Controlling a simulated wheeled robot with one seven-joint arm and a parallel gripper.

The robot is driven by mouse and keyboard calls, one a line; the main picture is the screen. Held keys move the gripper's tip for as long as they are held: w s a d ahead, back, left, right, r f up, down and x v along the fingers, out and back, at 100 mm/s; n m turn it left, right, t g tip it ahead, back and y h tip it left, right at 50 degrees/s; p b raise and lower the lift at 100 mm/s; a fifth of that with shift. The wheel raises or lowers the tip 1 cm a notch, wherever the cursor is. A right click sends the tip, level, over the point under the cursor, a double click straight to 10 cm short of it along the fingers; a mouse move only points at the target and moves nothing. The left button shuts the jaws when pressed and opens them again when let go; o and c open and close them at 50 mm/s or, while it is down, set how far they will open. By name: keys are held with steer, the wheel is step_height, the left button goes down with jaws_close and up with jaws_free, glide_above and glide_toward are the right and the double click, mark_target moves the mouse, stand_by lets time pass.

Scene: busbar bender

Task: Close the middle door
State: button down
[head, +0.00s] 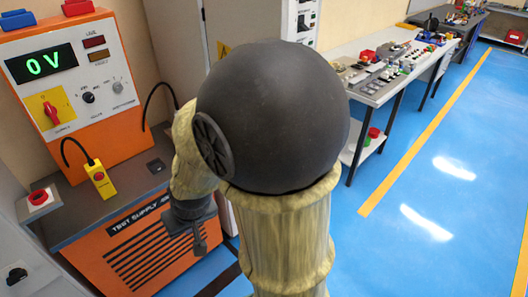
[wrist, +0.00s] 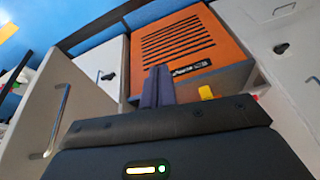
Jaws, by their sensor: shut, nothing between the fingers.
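My gripper (wrist: 157,85) is shut and empty; its fingers point toward the orange test supply unit in the wrist view. In the head view my gripper (head: 200,248) hangs low in front of that unit, partly hidden by my arm. A pale door-like panel with a metal bar handle (wrist: 62,120) stands at an angle on the left of the wrist view. Behind it is a pale front with a black knob (wrist: 108,75). I cannot tell for certain which panel is the middle door. My arm hides much of the pale cabinet (head: 175,45) in the head view.
The orange test supply unit (head: 150,250) and its grey worktop (head: 125,200) stand close on the left. A yellow pendant (head: 100,178) sits on the worktop. A white bench (head: 375,92) with parts stands right of my arm. Blue floor (head: 450,200) is clear at right.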

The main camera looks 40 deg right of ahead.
steer(key=w+d+r+m+t+h+b, duration=0.1)
steer(key=w+d+r+m+t+h, duration=0.2)
steer(key=w, duration=0.5)
steer(key=w+d+r+m+t+h, duration=0.1)
steer(key=w+d+m+t+h, duration=0.2)
steer(key=w+m, duration=0.35)
steer(key=d+r+m+g+h, duration=0.1)
steer(key=d+m+g+h, duration=0.15)
steer(key=d+h, duration=0.4)
steer(key=s+r+m+g+h+b, duration=0.1)
steer(key=s+m+g+h, duration=0.4)
steer(key=s+g, duration=0.4)
steer(key=shift+a+r+m+g+h, duration=0.15)
steer(key=shift+m+g+h, duration=0.25)
steer(key=shift+m, duration=0.3)
steer(key=s+d+p, duration=0.1)
steer(key=d+p, duration=0.2)
steer(key=d, duration=1.1)
steer(key=shift+s, duration=0.35)
steer(key=shift+d, duration=0.15)
